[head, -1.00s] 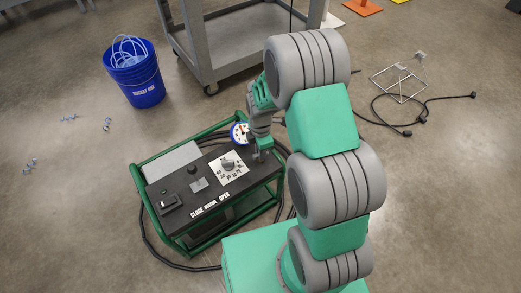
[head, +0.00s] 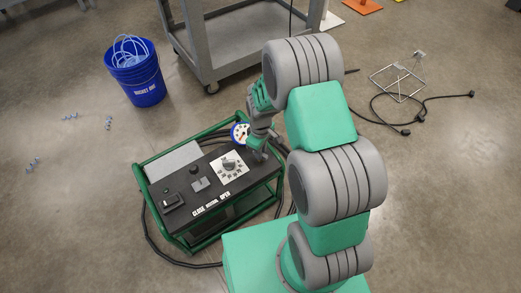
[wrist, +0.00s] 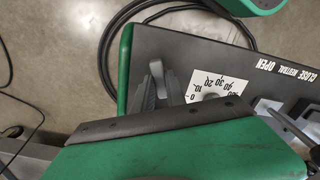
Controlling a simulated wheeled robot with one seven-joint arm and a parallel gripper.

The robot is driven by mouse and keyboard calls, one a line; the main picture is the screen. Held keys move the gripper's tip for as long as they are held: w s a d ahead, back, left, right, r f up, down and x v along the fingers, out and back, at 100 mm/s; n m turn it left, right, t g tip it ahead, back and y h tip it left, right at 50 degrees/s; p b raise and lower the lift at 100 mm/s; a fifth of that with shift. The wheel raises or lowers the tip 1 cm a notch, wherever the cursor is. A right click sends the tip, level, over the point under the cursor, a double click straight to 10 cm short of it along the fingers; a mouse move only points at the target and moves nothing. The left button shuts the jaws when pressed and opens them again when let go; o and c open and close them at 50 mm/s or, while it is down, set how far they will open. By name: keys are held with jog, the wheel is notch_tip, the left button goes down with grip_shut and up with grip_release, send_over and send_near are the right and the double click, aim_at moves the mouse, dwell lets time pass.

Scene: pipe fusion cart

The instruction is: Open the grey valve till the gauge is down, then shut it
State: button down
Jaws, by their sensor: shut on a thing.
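The grey valve's handle (wrist: 174,82) stands at the end of the black panel, between the dark fingers of my gripper (wrist: 171,84) in the wrist view. My gripper is shut on it. In the head view my gripper (head: 257,153) is at the panel's right end and mostly hides the valve. The gauge (head: 240,133), with a blue rim and white face, stands behind the panel, just left of my gripper. Its needle is too small to read surely. The gauge is not visible in the wrist view.
The green-framed cart's black panel (head: 181,188) carries a large dial (head: 229,166), small knobs and a switch. Black hoses lie around it. A blue bucket (head: 136,80) and a grey trolley (head: 210,50) stand behind. Cables and a wire stand (head: 398,82) lie at right.

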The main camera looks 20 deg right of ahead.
jog(key=shift+m, duration=1.6)
jog(key=c, duration=1.4)
grip_release()
jog(key=shift+o, duration=0.2)
jog(key=shift+r, duration=0.1)
notch_tip(320, 180, up, 8)
jog(key=shift+f+p, duration=0.2)
jog(key=shift+p, duration=0.85)
